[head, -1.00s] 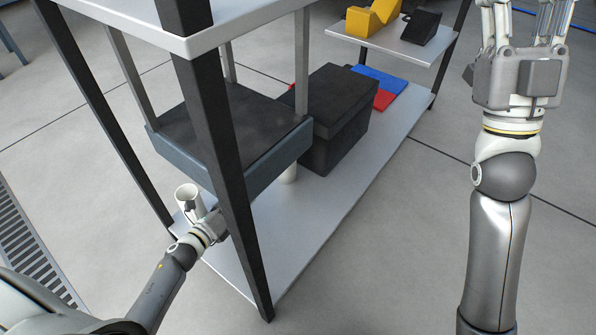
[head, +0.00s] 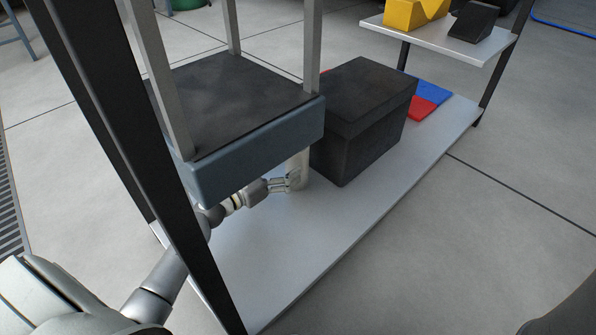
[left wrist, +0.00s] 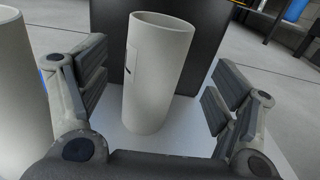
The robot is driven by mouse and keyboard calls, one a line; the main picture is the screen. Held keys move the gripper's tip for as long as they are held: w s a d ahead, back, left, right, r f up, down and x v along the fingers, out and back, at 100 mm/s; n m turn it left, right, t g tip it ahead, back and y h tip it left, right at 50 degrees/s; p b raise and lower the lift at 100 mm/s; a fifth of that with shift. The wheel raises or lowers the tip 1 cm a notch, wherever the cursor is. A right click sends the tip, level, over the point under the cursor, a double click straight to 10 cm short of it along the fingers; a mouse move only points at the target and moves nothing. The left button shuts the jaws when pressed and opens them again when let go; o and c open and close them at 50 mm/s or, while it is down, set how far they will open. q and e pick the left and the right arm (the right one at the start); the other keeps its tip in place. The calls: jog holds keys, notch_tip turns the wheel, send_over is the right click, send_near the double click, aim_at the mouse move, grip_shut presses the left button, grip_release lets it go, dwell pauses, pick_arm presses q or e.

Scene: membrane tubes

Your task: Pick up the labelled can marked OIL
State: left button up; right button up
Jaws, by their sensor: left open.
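A white upright cylinder (left wrist: 157,75) stands on the lower shelf, between the spread fingers of my left gripper (left wrist: 160,92) in the left wrist view. Only a sliver of a dark-edged label shows on its left side; no lettering is readable. In the head view this can (head: 299,172) is partly hidden under the blue-grey raised platform, and my left gripper (head: 284,184) reaches under that platform to it. The fingers are open, one on each side, with gaps visible. A second white cylinder (left wrist: 20,95) is cut off at the left edge. My right gripper is out of view.
A black box (head: 362,118) stands just right of the can. The platform's blue-grey edge (head: 255,150) hangs over my left arm. A dark rack post (head: 150,150) stands beside the arm. The front of the lower shelf (head: 270,255) is clear.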

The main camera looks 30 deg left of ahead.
aim_at(302, 158)
pick_arm(q)
jog(key=b+x, duration=0.3)
jog(key=x, duration=0.3)
jog(key=shift+w, duration=0.15)
jog(key=shift+a+f, duration=0.1)
jog(key=shift+f, duration=0.05)
jog(key=c, duration=1.1)
jog(key=shift+c, duration=0.3)
